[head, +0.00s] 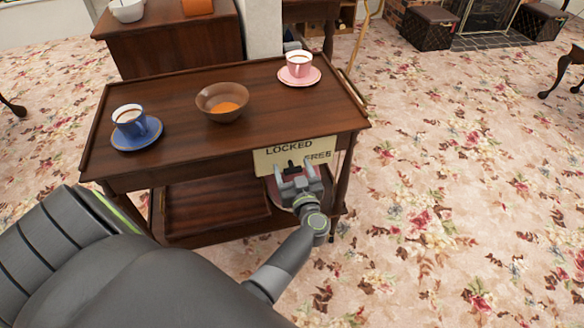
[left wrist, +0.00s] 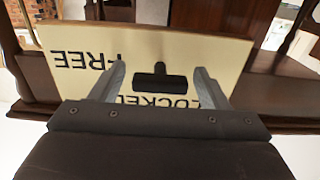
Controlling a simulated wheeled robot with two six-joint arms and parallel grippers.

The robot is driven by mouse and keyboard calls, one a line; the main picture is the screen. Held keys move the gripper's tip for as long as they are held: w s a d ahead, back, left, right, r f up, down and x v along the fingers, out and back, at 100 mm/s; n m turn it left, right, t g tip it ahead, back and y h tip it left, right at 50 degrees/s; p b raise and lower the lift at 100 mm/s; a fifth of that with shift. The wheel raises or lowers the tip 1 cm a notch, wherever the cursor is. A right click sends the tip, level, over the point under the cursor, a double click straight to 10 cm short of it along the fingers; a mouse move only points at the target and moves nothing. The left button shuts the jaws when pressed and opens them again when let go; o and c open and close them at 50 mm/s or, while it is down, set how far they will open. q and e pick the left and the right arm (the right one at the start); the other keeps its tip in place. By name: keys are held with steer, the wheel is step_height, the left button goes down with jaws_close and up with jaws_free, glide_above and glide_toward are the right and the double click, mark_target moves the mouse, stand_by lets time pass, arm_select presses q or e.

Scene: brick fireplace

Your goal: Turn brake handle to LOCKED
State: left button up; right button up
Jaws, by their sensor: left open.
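The brake handle (head: 292,168) is a small black T-shaped piece on a cream plate (head: 262,163) fixed to the front of a dark wooden trolley. The plate carries the words LOCKED at upper left and FREE at right. My left gripper (head: 299,174) is open in front of the plate. In the left wrist view, the plate (left wrist: 215,50) appears upside down, and the handle (left wrist: 159,82) lies between my two spread fingers (left wrist: 158,80), with a gap on each side. The fingers partly cover the lettering. My right gripper is not in view.
The trolley top (head: 180,95) bears a blue cup (head: 128,122) on a saucer, a brown bowl (head: 222,100) and a pink cup (head: 299,65) on a saucer. A lower shelf (head: 215,203) lies beneath. Floral carpet (head: 450,170) is open to the right.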

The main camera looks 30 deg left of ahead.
arm_select(q)
steer(key=c, duration=1)
